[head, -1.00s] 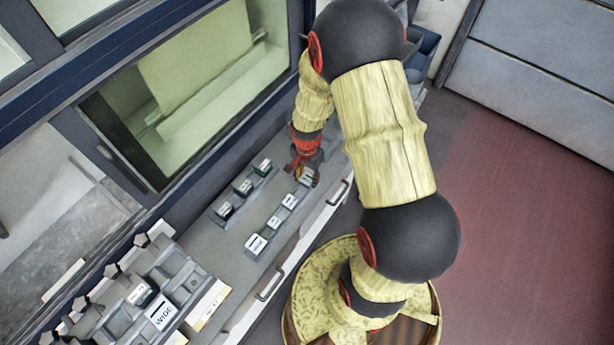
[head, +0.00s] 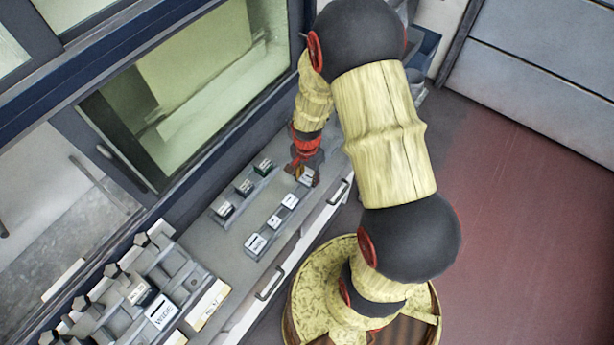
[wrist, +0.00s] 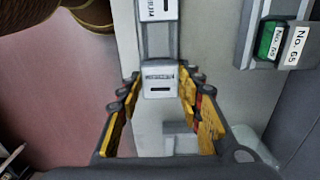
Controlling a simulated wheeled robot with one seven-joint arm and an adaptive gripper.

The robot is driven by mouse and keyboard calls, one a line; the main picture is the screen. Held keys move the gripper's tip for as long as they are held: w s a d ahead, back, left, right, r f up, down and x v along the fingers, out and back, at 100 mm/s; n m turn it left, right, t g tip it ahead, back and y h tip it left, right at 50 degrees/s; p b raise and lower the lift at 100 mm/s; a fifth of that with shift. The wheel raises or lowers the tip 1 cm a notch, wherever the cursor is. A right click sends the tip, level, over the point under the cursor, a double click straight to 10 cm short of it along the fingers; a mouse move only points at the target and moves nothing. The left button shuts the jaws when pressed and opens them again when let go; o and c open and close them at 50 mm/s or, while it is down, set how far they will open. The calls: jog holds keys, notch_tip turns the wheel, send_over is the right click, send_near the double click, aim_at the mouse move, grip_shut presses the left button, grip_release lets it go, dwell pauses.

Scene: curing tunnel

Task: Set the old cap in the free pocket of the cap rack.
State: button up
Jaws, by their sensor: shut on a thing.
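My gripper (wrist: 158,100) is shut on a pale grey block-like cap (wrist: 159,82) with a small printed label and a dark slot; the print is too small to read. In the wrist view the cap sits between the fingertips, at the near end of a narrow grey rack (wrist: 158,42) that holds another labelled cap (wrist: 158,8). I cannot tell if the held cap is seated or just above the rack. In the head view my gripper (head: 306,172) is at the far end of this row, past several white-faced caps such as the nearest one (head: 256,243). Its fingers partly hide the held cap.
A second rack (head: 234,202) lies parallel, nearer the window, with dark-bodied caps and a green one (wrist: 265,42) beside a "No. 65" plate (wrist: 297,45). A stepped grey holder (head: 180,290) with a "WIDE" label stands lower left. Bare grey counter separates the rows.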

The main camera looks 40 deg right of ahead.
jog(key=shift+f+b, duration=0.65)
jog(key=shift+f, duration=0.3)
dwell(0.4)
jog(key=o, duration=1.3)
jog(key=shift+o, duration=0.3)
jog(key=shift+r, duration=0.1)
notch_tip(320, 180, up, 12)
